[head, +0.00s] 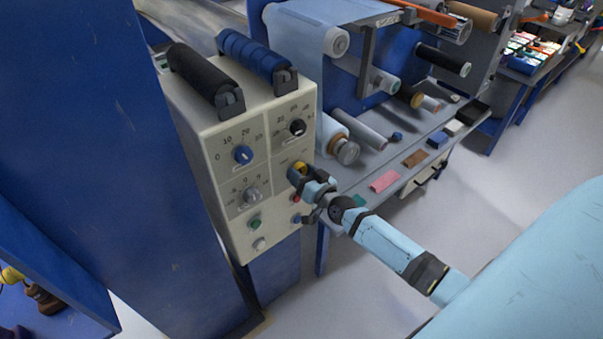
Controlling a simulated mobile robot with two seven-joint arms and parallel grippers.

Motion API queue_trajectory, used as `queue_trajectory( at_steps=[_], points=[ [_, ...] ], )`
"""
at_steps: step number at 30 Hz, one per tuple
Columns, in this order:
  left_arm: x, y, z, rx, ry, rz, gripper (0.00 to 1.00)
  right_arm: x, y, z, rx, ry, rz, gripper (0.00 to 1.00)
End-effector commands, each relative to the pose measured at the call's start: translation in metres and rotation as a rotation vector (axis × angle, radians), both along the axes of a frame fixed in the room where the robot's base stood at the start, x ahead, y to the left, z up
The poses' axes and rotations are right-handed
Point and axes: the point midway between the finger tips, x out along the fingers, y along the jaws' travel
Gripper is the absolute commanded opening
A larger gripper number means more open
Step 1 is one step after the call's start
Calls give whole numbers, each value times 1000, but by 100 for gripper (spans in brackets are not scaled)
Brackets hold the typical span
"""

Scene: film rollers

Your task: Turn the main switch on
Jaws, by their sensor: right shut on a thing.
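The beige control box (215,160) stands left of centre, with dials, knobs and buttons on its front. A yellow switch (300,166), which looks like the main switch, sits at the right of the panel, below the upper right dial. My right gripper (297,174) reaches in from the lower right and is shut on the yellow switch. Its dark fingers hide most of the switch, so I cannot tell which way it is turned. My left gripper is not in view.
A numbered blue knob (243,154), a black knob (297,127), a grey knob (252,195) and a green button (254,223) share the panel. A red button (295,198) lies close below my gripper. Rollers and a grey shelf (420,150) stand behind. Floor at right is clear.

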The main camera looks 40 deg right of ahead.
Motion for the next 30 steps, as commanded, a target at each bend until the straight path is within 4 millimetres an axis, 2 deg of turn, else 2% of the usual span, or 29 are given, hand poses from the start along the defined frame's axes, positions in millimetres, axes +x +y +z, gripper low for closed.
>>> queue_trajectory(
  at_steps=[21, 30],
  points=[
    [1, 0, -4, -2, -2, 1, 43, 0, 0, 0, 666, 51, -1, 30],
    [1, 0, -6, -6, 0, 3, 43, 0, 0, 1, 862, 67, -1, 30]
  ],
)
